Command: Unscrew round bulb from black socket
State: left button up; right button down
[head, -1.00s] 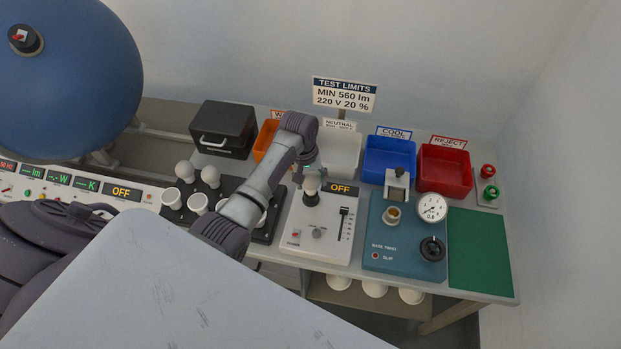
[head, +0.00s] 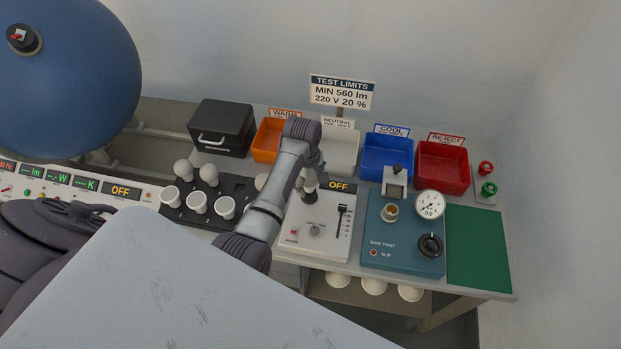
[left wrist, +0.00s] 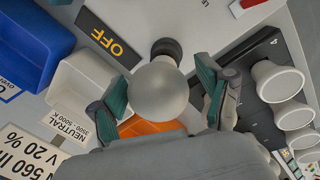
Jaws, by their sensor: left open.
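The round bulb (left wrist: 158,90) is a frosted white globe standing in the black socket (left wrist: 167,48), seen from above in the left wrist view. In the head view the black socket (head: 309,194) sits on the white panel, and the bulb is mostly hidden behind my gripper. My left gripper (left wrist: 162,92) is open, with a teal-padded finger on either side of the globe and gaps visible. It also shows in the head view (head: 312,178), reaching down over the socket. Whether a finger touches the bulb cannot be told. My right gripper is in neither view.
The white panel (head: 316,245) has a slider, a knob and an OFF display. A black bulb tray (head: 238,186) is to its left, a teal twist tester (head: 398,250) to its right. Orange, white, blue (head: 387,158) and red bins stand behind. A blue sphere fills the upper left.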

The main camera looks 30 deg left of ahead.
pick_arm(q)
jog(key=shift+w+a+m, duration=0.1)
jog(key=shift+a+m, duration=0.05)
jog(key=shift+m, duration=0.15)
jog(key=m, duration=0.3)
jog(key=shift+w+a, duration=0.1)
jog(key=shift+a, duration=0.2)
jog(key=m, duration=0.4)
jog(key=shift+a+r+g+h, duration=0.1)
jog(key=shift+a+g+h, duration=0.05)
jog(key=shift+g+h, duration=0.15)
jog(key=m, duration=0.3)
jog(key=shift+a+m, duration=0.1)
jog(key=shift+m, duration=0.3)
jog(key=m, duration=0.2)
jog(key=m+g, duration=0.1)
jog(key=m, duration=0.2)
jog(key=shift+a+m, duration=0.2)
jog(key=shift+m, duration=0.1)
jog(key=m, duration=0.6)
jog(key=shift+a+g, duration=0.1)
jog(key=shift+g, duration=0.3)
